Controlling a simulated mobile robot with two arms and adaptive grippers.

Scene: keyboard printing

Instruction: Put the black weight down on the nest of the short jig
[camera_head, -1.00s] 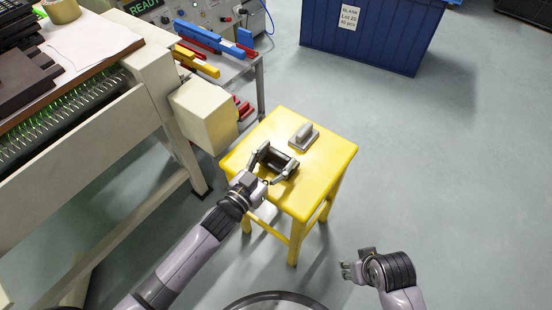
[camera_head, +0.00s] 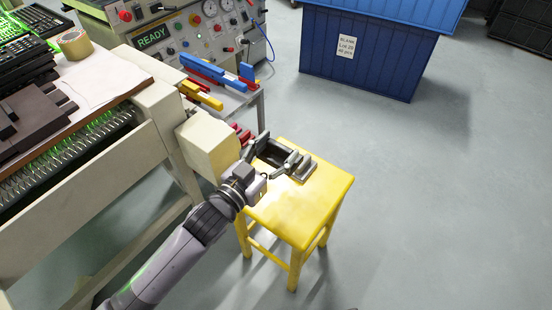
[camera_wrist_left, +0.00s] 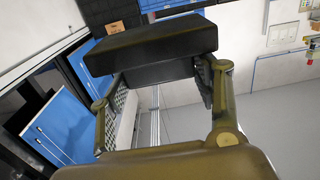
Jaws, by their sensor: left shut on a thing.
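The black weight (camera_head: 272,153) is between the fingers of my left gripper (camera_head: 275,150), which is shut on it above the far part of the yellow stool. In the left wrist view the weight (camera_wrist_left: 150,45) is a dark block spanning the two fingers, clear of any surface there. I cannot tell for sure which thing is the short jig. A dark brown stepped block (camera_head: 35,125) lies on the bench at the left. My right gripper is out of view.
A grey metal piece (camera_head: 304,168) stands on the yellow stool (camera_head: 300,215), close to my left gripper. A beige box (camera_head: 208,145) juts from the bench beside my arm. Blue and yellow bars (camera_head: 205,72) lie on a side shelf. A blue bin (camera_head: 365,50) stands behind; floor at right is clear.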

